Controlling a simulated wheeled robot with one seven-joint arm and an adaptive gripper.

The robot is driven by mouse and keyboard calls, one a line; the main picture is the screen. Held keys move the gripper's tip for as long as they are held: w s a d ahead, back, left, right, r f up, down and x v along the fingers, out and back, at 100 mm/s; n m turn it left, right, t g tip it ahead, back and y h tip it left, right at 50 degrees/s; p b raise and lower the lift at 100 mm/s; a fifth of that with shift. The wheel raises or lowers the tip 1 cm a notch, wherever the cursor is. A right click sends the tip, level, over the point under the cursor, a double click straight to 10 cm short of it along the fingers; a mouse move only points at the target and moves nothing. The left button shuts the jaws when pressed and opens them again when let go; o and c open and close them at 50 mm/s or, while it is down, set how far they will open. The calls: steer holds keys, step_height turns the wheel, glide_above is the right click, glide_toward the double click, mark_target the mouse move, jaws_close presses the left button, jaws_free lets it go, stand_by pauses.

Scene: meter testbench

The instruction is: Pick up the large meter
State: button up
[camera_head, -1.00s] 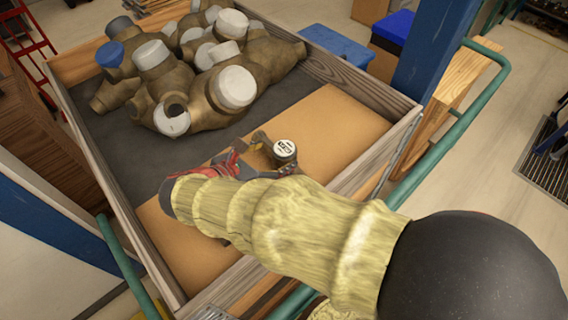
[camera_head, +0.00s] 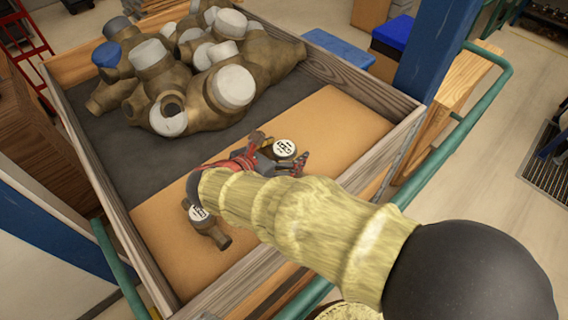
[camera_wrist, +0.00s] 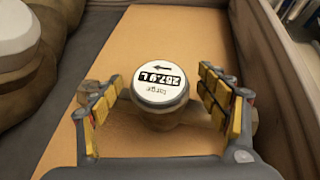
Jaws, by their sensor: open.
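A brass meter with a round white dial (camera_head: 284,149) stands upright on the cardboard sheet in the crate. My gripper (camera_wrist: 165,108) is open, with one finger on each side of the meter and a gap visible on both sides. In the head view my gripper (camera_head: 283,158) is partly hidden by my arm. A second small meter (camera_head: 205,222) lies nearer the front left of the sheet, partly covered by my arm.
A heap of large brass meter bodies with white and blue caps (camera_head: 190,75) fills the back left of the crate. The wooden crate wall (camera_head: 385,150) runs close on the right. Bare cardboard (camera_head: 330,115) lies behind the upright meter.

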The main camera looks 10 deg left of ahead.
steer(key=shift+c, duration=0.5)
jaws_close()
stand_by(0.5)
steer(key=shift+a+r, duration=0.1)
steer(key=shift+r, duration=0.1)
